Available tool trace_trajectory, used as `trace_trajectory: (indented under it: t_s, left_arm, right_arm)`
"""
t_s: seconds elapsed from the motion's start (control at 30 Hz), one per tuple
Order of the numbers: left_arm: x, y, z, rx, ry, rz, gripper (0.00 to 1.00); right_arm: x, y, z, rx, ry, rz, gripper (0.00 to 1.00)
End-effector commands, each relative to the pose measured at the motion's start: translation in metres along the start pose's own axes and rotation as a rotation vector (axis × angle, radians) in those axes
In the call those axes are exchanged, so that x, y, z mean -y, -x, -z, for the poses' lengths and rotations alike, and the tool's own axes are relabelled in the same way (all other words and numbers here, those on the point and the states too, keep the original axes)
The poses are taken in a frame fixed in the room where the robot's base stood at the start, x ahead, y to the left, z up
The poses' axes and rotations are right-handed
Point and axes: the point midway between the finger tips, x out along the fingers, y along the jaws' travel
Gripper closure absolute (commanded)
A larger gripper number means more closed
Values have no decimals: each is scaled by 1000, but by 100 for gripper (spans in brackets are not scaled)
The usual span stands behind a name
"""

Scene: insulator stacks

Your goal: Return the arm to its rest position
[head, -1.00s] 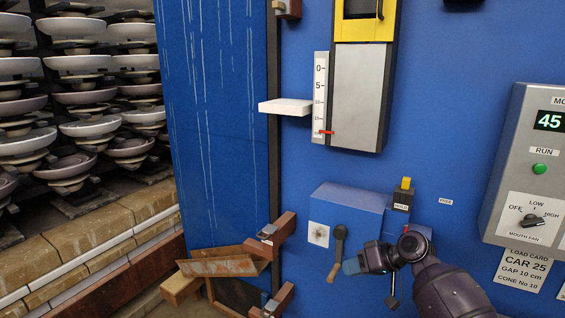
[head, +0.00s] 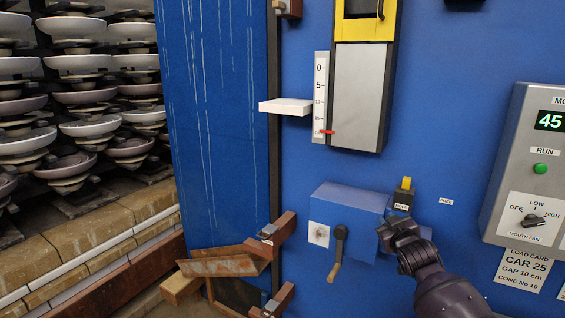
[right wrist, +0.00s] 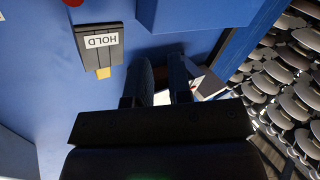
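My right arm (head: 440,280) comes in from the lower right in the head view. Its gripper (head: 386,236) is in front of the blue panel, just below the black HOLD block and right of the crank handle. In the right wrist view the two fingers of this gripper (right wrist: 163,72) stand apart with a narrow gap and nothing between them. The HOLD block (right wrist: 98,45) with its yellow tab is beside the fingers there, apart from them. The crank handle (head: 338,254) hangs down, tilted to the lower left, free of the gripper. My left gripper is not in view.
A control box (head: 525,170) with a display and knob is at the right. The blue crank box (head: 350,205) juts from the panel. A white slab (head: 286,106) points at the gap scale (head: 320,95). Stacked insulators (head: 90,128) stand at the left.

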Motion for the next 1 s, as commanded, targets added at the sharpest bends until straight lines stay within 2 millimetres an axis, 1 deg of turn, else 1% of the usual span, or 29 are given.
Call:
trace_trajectory:
  t_s: [0.03,0.17,0.27,0.37,0.4,0.47,0.5,0.57,0.6,0.67,0.7,0.77,0.8,0.87,0.9,0.97,1.0]
  left_arm:
    - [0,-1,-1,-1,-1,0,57]
    - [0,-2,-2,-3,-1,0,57]
    - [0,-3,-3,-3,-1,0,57]
    - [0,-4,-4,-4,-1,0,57]
    - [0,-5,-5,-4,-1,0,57]
    - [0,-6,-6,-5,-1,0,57]
    - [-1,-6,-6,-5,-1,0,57]
    - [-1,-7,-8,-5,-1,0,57]
    - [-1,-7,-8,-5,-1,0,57]
    - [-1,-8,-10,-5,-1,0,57]
    - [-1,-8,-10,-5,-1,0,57]
    - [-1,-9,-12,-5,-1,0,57]
    - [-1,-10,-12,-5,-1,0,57]
    - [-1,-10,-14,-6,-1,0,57]
    - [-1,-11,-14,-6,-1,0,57]
    - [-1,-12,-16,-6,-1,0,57]
    - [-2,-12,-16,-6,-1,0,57]
  right_arm:
    - [8,9,-18,19,-7,8,81]
    - [22,30,-49,50,-23,23,81]
    - [35,51,-77,79,-38,35,81]
    - [50,77,-107,112,-57,49,81]
    - [57,90,-121,128,-66,55,81]
    - [66,111,-141,153,-81,62,81]
    - [73,126,-154,169,-91,67,81]
    - [82,148,-171,193,-108,73,81]
    - [88,163,-183,210,-118,76,81]
    - [96,185,-198,235,-134,80,81]
    - [102,201,-208,252,-145,83,81]
    - [110,224,-222,276,-163,85,81]
    - [114,240,-230,292,-174,86,81]
    - [121,264,-241,317,-190,87,81]
    - [125,280,-248,334,-202,86,81]
    - [131,304,-257,358,-219,85,81]
    - [135,320,-263,375,-230,84,81]
